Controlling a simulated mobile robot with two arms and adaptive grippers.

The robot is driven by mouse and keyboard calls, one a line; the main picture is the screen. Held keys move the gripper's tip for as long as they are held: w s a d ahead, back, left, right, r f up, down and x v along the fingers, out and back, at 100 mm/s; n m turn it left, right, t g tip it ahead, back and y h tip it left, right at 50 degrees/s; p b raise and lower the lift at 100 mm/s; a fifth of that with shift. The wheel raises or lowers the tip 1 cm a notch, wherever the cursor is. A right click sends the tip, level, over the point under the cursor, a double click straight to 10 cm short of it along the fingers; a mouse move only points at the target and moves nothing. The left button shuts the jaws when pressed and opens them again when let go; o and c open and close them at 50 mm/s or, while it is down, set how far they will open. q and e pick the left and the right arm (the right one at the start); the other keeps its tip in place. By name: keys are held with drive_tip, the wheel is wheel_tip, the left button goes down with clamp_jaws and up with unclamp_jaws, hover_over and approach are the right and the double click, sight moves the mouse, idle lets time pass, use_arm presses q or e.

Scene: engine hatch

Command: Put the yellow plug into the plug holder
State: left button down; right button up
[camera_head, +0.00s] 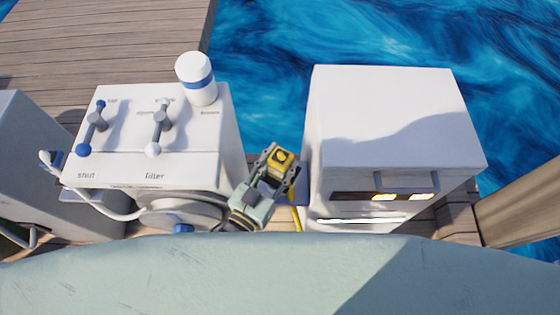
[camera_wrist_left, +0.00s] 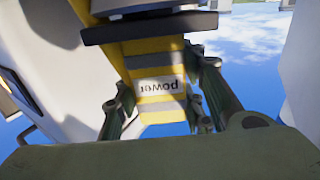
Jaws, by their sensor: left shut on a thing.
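My left gripper (camera_head: 272,172) is between the two white boxes in the head view and is shut on the yellow plug (camera_head: 281,157). In the left wrist view the plug (camera_wrist_left: 155,60) is yellow with grey bands, a label reading "power" and a wide dark flange. The fingers of my left gripper (camera_wrist_left: 160,100) lie on both sides of it. A yellow cable (camera_head: 298,218) shows below the gripper in the head view. I cannot make out a plug holder for certain. My right gripper is not in view.
A white box (camera_head: 385,110) with a handle and lit openings stands on the right. The left box (camera_head: 130,165) has two levers, a "filter" label and a blue-banded white cylinder (camera_head: 197,78). Water lies behind, with a wooden dock (camera_head: 100,40) at the upper left.

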use_arm(q)
drive_tip(key=shift+f, duration=0.25)
idle(0.5)
drive_tip(key=c, duration=1)
unclamp_jaws()
drive_tip(key=shift+c, duration=0.2)
drive_tip(key=shift+f, duration=0.1)
drive_tip(key=v, duration=1.2)
drive_tip(key=s+a+f+n+g+y, duration=0.1)
drive_tip(key=s+a+f+g+y, duration=0.15)
drive_tip(key=f, duration=0.65)
drive_tip(key=s+a+f+g+y+p, duration=0.15)
drive_tip(key=a+f, duration=0.25)
drive_tip(key=f, duration=0.5)
drive_tip(key=s+a+f+n+g+y, duration=0.1)
drive_tip(key=a+f+g+y, duration=0.15)
drive_tip(key=f, duration=0.65)
drive_tip(key=s+a+f+g+y, duration=0.1)
drive_tip(key=s+a+f+g, duration=0.3)
drive_tip(key=s+f, duration=0.3)
drive_tip(key=s+a+f+n+g+y, duration=0.1)
drive_tip(key=s+a+f+g, duration=0.3)
drive_tip(key=s+f, duration=0.3)
drive_tip(key=s, duration=0.3)
drive_tip(key=shift+s+a+n, duration=0.2)
drive_tip(key=shift+s+n, duration=0.1)
drive_tip(key=shift+s, duration=0.05)
